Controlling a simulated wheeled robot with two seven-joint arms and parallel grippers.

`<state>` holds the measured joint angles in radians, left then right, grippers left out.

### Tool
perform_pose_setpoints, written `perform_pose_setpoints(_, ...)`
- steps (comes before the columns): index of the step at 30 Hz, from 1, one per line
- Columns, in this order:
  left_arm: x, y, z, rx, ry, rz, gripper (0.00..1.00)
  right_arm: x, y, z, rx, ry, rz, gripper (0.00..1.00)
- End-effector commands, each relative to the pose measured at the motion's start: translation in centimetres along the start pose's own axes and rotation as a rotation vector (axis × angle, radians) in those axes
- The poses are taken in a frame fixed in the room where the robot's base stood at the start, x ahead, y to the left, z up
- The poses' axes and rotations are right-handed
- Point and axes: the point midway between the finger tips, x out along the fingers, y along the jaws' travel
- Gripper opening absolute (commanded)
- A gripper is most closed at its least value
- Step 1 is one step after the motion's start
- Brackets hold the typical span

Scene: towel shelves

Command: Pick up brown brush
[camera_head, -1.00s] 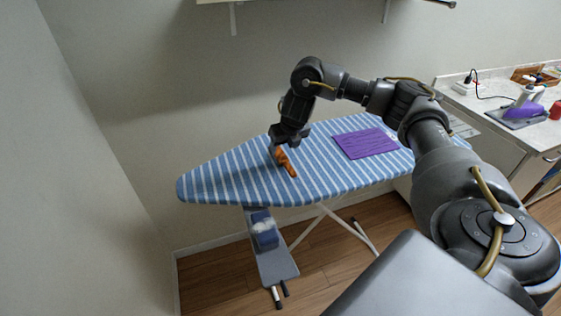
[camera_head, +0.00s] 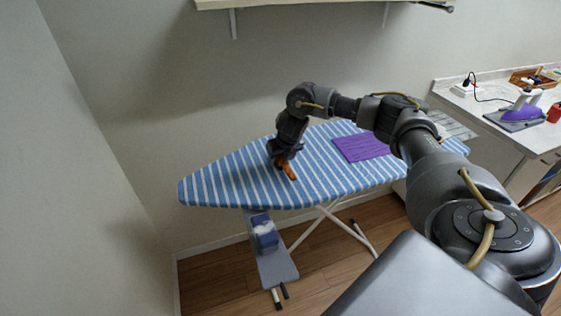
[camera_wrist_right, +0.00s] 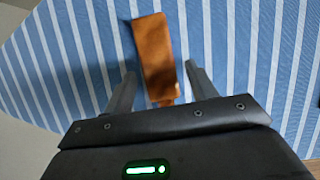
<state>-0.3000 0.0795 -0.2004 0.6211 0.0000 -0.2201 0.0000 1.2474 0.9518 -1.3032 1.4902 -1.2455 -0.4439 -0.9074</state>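The brown brush (camera_head: 287,170) lies on the blue-and-white striped ironing board (camera_head: 230,183). In the right wrist view the brush (camera_wrist_right: 153,52) is an orange-brown block with a narrower end between my fingers. My left gripper is in neither view.
A folded purple cloth (camera_head: 360,147) lies on the board to the right of the brush. A wall shelf (camera_head: 320,4) hangs above. A counter (camera_head: 530,135) at the right holds a purple iron (camera_head: 522,110). The board's left end is clear.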

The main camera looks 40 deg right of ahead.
Motion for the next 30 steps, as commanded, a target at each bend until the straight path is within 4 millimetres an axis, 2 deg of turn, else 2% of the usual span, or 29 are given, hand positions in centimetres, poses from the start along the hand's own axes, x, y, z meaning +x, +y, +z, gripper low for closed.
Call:
perform_pose_setpoints(1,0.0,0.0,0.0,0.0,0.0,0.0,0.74,0.0,0.0,0.0,0.0,0.0,0.0,0.5)
perform_pose_setpoints(9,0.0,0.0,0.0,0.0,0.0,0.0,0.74,0.0,0.0,0.0,0.0,0.0,0.0,0.15)
perform_pose_setpoints(10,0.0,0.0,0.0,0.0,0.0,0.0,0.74,-0.1,0.0,0.0,0.0,-0.001,0.0,0.13)
perform_pose_setpoints(18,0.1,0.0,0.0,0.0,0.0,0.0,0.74,-0.2,0.0,0.1,0.0,-0.001,0.001,0.12)
perform_pose_setpoints(23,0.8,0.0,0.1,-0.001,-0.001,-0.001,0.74,-1.0,0.0,0.5,-0.001,-0.003,0.002,0.12)
perform_pose_setpoints(27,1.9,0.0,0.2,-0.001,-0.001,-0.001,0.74,-2.9,0.1,1.3,-0.001,-0.006,0.003,0.12)
perform_pose_setpoints(30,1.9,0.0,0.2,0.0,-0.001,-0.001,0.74,-5.4,-0.4,0.4,-0.004,-0.006,0.002,0.12)
